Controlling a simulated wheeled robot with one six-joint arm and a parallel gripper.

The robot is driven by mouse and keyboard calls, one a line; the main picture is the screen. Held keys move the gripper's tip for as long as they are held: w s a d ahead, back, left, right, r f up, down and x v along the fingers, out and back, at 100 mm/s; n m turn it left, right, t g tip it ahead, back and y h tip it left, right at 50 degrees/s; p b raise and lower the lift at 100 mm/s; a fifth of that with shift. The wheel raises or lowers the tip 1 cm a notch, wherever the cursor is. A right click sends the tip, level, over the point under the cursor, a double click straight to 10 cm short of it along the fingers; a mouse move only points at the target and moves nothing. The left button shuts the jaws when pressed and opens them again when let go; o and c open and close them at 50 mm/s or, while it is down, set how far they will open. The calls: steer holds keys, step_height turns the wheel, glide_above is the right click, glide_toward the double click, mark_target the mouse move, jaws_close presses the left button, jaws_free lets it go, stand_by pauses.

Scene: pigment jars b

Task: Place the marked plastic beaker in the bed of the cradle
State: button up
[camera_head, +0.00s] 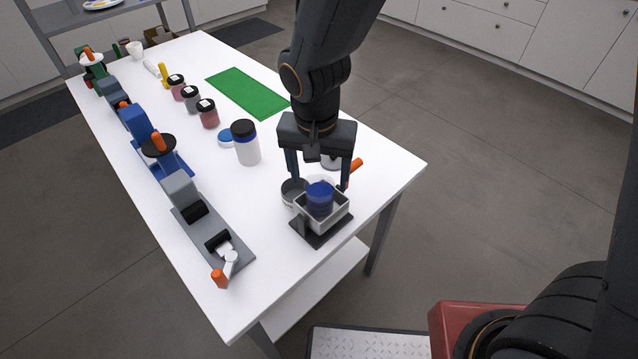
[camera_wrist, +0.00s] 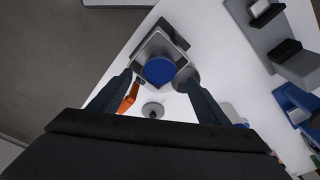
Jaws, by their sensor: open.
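A blue-filled round vessel (camera_head: 320,194), which looks like the plastic beaker, stands upright inside a square grey open-topped holder (camera_head: 331,220) on a dark base. The holder looks like the cradle's bed. I cannot make out a mark on the beaker. My gripper (camera_head: 319,181) points down over it, open, with one finger on either side of the beaker. In the wrist view the blue top (camera_wrist: 160,70) lies between the fingertips (camera_wrist: 158,80), with the grey holder rim (camera_wrist: 145,48) around it. I see no finger closed on it.
A grey round cup (camera_head: 292,190) stands close left of the holder. An orange handle (camera_head: 356,166) is just behind right. A white bottle (camera_head: 246,148), labelled jars (camera_head: 209,115) and a green mat (camera_head: 247,92) are farther back. A grey fixture (camera_head: 213,238) lines the left edge.

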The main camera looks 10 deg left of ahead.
step_height(320, 180, up, 8)
steer(key=b, duration=0.1)
steer(key=shift+s, duration=0.45)
steer(key=d+f, duration=0.2)
steer(key=d, duration=1)
steer(key=s+d+f+n, duration=0.1)
steer(key=d+f, duration=0.1)
steer(key=d, duration=1)
steer(key=shift+f, duration=0.3)
